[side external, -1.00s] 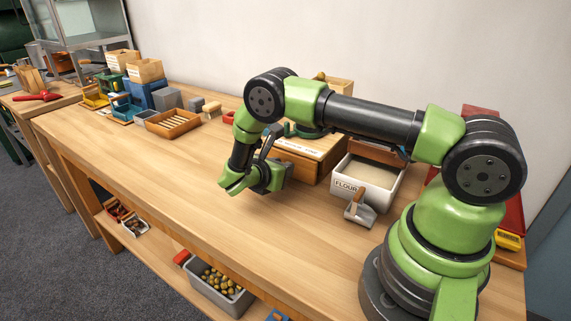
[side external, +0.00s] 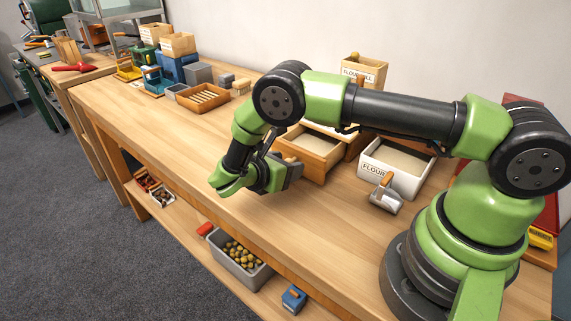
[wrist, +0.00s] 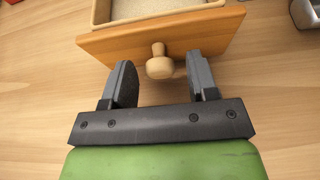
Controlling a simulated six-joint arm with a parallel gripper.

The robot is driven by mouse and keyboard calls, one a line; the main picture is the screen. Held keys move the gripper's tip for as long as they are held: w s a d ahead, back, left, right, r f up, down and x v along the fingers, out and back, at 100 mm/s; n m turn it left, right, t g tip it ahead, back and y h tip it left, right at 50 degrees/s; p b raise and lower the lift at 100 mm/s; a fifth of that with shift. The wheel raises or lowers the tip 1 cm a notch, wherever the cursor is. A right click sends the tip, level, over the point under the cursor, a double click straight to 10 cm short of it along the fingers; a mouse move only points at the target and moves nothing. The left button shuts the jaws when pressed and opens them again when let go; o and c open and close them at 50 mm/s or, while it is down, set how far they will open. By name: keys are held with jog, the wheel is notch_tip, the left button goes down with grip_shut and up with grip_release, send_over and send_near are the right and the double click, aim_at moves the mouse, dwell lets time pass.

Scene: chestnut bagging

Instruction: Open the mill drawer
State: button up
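The mill drawer (side external: 318,163) stands pulled out of the wooden mill (side external: 364,70), with pale flour in it. Most of the mill is hidden behind my arm. In the wrist view the drawer front (wrist: 215,30) lies ahead, with a round wooden knob (wrist: 160,66) at its middle. My gripper (wrist: 161,75) is open. Its two dark fingers stand apart on either side of the knob, with clear gaps, and do not hold it. In the side view my gripper (side external: 290,172) is low over the table, in front of the drawer.
A white flour bin (side external: 395,180) stands to the right of the drawer, with a metal scoop (side external: 386,199) before it. A wooden tray (side external: 203,98) and several boxes stand at the back left. The table (side external: 165,135) is clear left of my gripper.

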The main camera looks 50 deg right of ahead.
jog(key=v, duration=1)
jog(key=s+d+r+m+y, duration=0.25)
jog(key=r+m+y, duration=0.2)
jog(key=r, duration=0.45)
jog(key=s+d+r+m+y, duration=0.1)
jog(key=s+r+m+y, duration=0.4)
jog(key=r, duration=0.4)
jog(key=s+r+m+t+y, duration=0.3)
jog(key=s+m, duration=0.3)
jog(key=s+a+r+m+t+y, duration=0.1)
jog(key=s+r+m+t+y, duration=0.2)
jog(key=s+m, duration=0.3)
jog(key=shift+s+a+r+m+t, duration=0.2)
jog(key=shift+s+r+m+t, duration=0.15)
jog(key=shift+s+t, duration=0.25)
